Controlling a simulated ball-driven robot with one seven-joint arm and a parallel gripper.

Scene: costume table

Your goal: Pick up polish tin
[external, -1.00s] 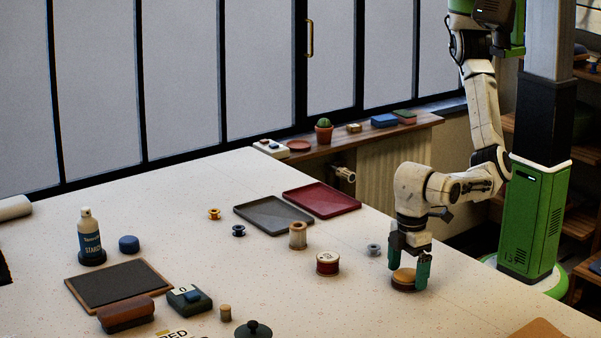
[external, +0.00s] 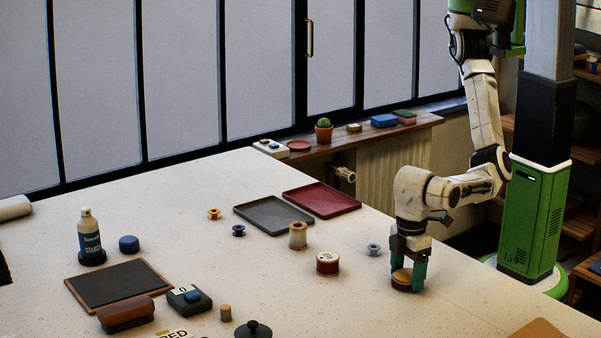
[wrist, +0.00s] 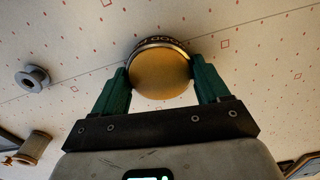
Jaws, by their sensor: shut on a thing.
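The polish tin (external: 402,281) is a low round tin with a gold-brown lid and a dark lettered side, near the right edge of the table. My gripper (external: 405,279) points down over it with one green finger on each side. In the wrist view the tin (wrist: 160,75) sits between the two green fingertips of my gripper (wrist: 162,82), which touch its sides. The tin seems to be on the tabletop or barely above it; I cannot tell which.
A grey spool (external: 374,250) and a red spool (external: 327,263) stand left of the tin. A thread spool (external: 298,236), a grey tray (external: 274,216) and a red tray (external: 322,199) lie farther back. The tabletop (external: 330,310) in front is mostly clear.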

